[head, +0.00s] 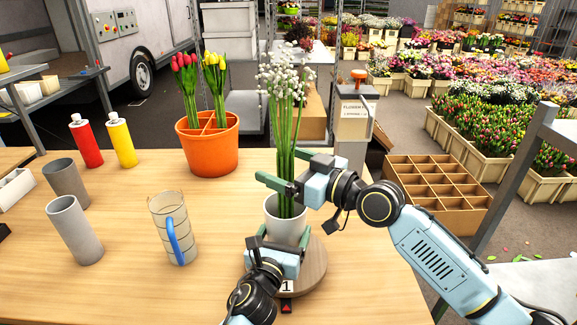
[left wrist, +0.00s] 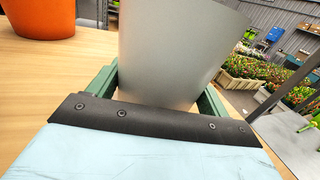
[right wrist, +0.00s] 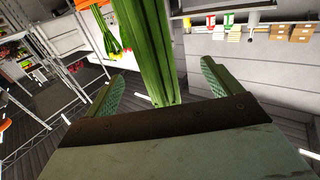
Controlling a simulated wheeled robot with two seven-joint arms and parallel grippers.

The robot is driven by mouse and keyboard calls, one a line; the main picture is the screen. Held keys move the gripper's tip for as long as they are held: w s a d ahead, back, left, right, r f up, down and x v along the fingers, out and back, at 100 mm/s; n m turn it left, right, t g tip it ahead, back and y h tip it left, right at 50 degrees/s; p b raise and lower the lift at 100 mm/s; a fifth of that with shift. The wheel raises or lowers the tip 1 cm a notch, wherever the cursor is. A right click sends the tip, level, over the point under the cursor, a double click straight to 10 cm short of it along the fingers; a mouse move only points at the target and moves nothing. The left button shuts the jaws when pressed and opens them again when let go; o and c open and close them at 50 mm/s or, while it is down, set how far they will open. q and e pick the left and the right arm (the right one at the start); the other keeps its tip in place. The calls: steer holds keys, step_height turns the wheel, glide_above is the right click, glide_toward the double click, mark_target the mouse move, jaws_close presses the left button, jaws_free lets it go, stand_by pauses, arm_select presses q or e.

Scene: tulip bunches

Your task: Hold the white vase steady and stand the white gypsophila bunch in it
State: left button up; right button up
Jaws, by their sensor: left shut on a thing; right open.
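The white gypsophila bunch (head: 286,90) stands upright in the white vase (head: 284,228), its green stems inside the rim. The vase stands on a round wooden board (head: 315,265). My left gripper (head: 272,245) is shut on the vase low down; in the left wrist view the vase (left wrist: 175,50) fills the space between the fingers. My right gripper (head: 283,184) is open around the stems just above the vase rim. In the right wrist view the stems (right wrist: 150,50) pass between the spread fingers, apart from both. The stems' lower ends are hidden in the vase.
An orange divided pot (head: 208,150) with red and yellow tulips stands behind left. A glass jug (head: 172,228) with a blue handle, grey cylinders (head: 74,230), and red and yellow bottles (head: 86,141) stand left. A cardboard compartment box (head: 435,190) is at right.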

steer(key=v, duration=1.2)
stand_by(0.3)
arm_select(q)
steer(key=o, duration=1.6)
steer(key=shift+c, duration=0.2)
